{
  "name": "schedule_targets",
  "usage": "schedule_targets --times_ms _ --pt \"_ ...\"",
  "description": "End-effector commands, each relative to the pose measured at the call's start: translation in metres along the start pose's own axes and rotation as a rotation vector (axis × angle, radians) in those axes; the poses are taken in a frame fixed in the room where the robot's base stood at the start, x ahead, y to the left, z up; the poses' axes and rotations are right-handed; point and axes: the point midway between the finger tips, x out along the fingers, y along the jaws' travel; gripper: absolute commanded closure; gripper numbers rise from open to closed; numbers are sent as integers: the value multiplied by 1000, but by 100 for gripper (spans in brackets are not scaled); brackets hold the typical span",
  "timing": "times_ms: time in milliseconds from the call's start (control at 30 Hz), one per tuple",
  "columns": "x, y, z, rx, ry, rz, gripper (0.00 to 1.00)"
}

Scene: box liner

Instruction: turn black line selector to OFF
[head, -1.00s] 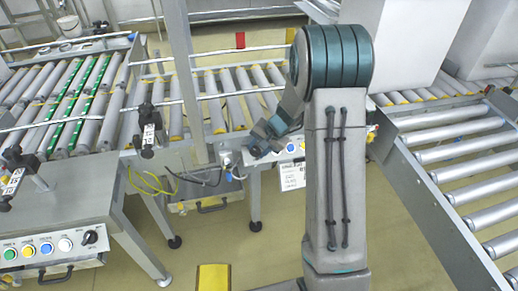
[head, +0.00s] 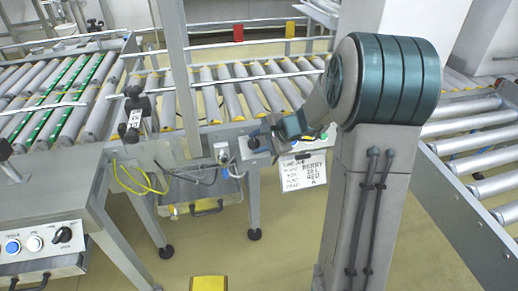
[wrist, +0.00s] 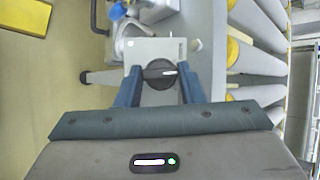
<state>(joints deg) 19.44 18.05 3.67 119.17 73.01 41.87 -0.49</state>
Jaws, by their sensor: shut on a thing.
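A round black selector (wrist: 158,73) with a white mark sits on a light grey panel (wrist: 150,49) in the wrist view. The mark points to the right in that view. My gripper (wrist: 160,76) has its two blue fingers on either side of the selector, shut on it. The panel lettering is too small to read, so I cannot tell which setting the mark points to.
A second black selector (head: 62,235) is on the left machine's panel, beside blue and white buttons. A handwritten sign (head: 304,170) hangs below the middle panel. Yellow cable (head: 135,182) loops left of my gripper. A right-hand roller conveyor (head: 470,145) stands beyond my arm.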

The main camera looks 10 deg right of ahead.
Motion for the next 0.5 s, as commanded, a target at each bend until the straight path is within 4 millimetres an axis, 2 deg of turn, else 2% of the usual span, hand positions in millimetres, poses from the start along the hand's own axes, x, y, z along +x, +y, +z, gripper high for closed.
schedule_targets --times_ms 500 --pt "0 1 0 73 0 -44 88"
